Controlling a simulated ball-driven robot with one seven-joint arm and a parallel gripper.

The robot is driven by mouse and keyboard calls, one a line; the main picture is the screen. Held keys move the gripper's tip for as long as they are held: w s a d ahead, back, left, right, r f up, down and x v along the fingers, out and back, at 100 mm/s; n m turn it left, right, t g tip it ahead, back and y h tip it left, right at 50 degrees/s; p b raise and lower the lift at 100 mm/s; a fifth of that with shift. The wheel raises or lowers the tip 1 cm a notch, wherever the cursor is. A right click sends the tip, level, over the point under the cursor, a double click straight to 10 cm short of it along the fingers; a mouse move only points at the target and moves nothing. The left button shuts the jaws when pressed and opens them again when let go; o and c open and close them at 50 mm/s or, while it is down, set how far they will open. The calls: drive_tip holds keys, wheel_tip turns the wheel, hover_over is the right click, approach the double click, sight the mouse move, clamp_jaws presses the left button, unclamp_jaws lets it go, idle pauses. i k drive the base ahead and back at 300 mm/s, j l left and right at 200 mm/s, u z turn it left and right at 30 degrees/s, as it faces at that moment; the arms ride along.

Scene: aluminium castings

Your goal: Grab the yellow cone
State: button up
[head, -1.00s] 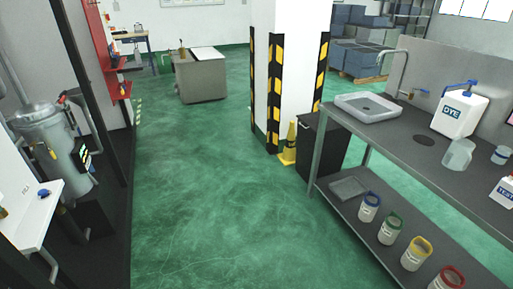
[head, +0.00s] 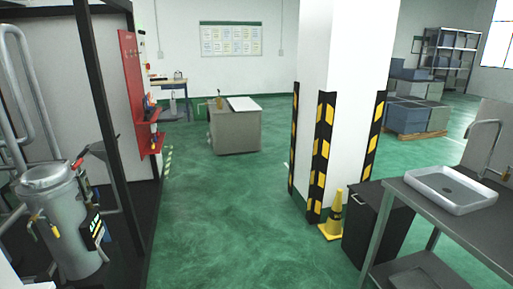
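The yellow cone (head: 332,218) stands upright on the green floor, at the foot of the white pillar, right of the picture's middle. It has a square yellow base and a dark band around its body. A dark cabinet (head: 377,226) stands close on its right. My gripper is not in view.
The white pillar (head: 346,60) with black and yellow corner guards (head: 323,150) rises behind the cone. A grey box-shaped cabinet (head: 235,130) stands farther back. A metal vessel (head: 60,220) is at left. The green floor (head: 220,225) between is open.

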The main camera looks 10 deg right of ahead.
sight(332, 230)
drive_tip(key=i+l+u, duration=0.1)
drive_tip(key=i, duration=1.8)
drive_tip(key=i+z, duration=0.15)
drive_tip(key=i, duration=0.35)
drive_tip(key=i+j+z, duration=0.1)
drive_tip(key=i, duration=0.35)
drive_tip(key=i+j+z, duration=0.15)
drive_tip(key=i, duration=0.35)
drive_tip(key=i+j+z, duration=0.15)
drive_tip(key=i, duration=0.35)
drive_tip(key=i+l+z, duration=0.1)
drive_tip(key=i+z, duration=0.15)
drive_tip(key=i, duration=0.45)
drive_tip(key=i+z, duration=0.3)
drive_tip(key=i, duration=0.35)
